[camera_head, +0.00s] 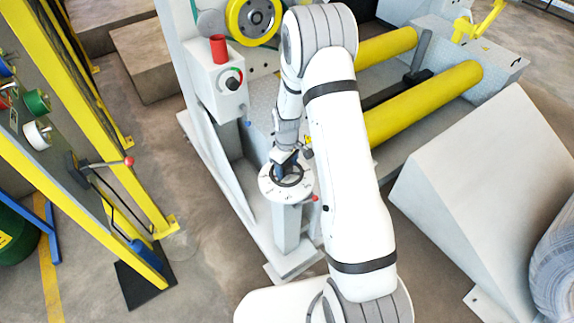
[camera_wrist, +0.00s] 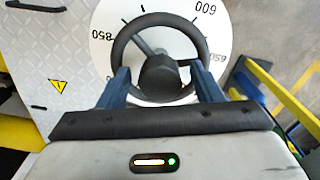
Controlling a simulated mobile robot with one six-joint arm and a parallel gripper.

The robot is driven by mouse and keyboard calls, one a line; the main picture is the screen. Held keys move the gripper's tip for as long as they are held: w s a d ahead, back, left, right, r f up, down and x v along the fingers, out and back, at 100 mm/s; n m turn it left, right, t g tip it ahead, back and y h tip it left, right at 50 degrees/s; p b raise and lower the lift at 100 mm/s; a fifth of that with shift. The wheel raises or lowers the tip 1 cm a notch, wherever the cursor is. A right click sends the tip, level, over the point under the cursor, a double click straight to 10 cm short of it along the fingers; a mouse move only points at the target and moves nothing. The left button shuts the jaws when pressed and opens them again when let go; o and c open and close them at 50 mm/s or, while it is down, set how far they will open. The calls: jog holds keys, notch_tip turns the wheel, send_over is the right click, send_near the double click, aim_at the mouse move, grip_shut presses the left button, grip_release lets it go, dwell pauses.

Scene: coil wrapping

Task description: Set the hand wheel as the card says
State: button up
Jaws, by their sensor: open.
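The hand wheel (camera_wrist: 165,76) is a dark ring with spokes and a thick hub. It lies over a white dial disc (camera_wrist: 222,38) marked with numbers, among them 600, 650 and 850, upside down in the wrist view. In the head view the hand wheel (camera_head: 291,178) and dial disc (camera_head: 302,189) top a grey post. My gripper (camera_wrist: 160,70) is open, its two blue fingers on opposite sides of the hub, overlapping the wheel's rim in the picture. I cannot tell if they touch it. In the head view my gripper (camera_head: 284,158) is over the wheel, partly hiding it. I see no readable card.
A grey control box (camera_head: 218,85) with a dial and a red cylinder (camera_head: 218,48) stands behind the post. Yellow rollers (camera_head: 424,101) lie to the right. A yellow frame (camera_head: 112,120) stands at left. A red knob (camera_head: 314,198) is beside the dial. Floor between frame and post is clear.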

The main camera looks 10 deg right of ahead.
jog(key=shift+c, duration=0.3)
jog(key=c, duration=0.9)
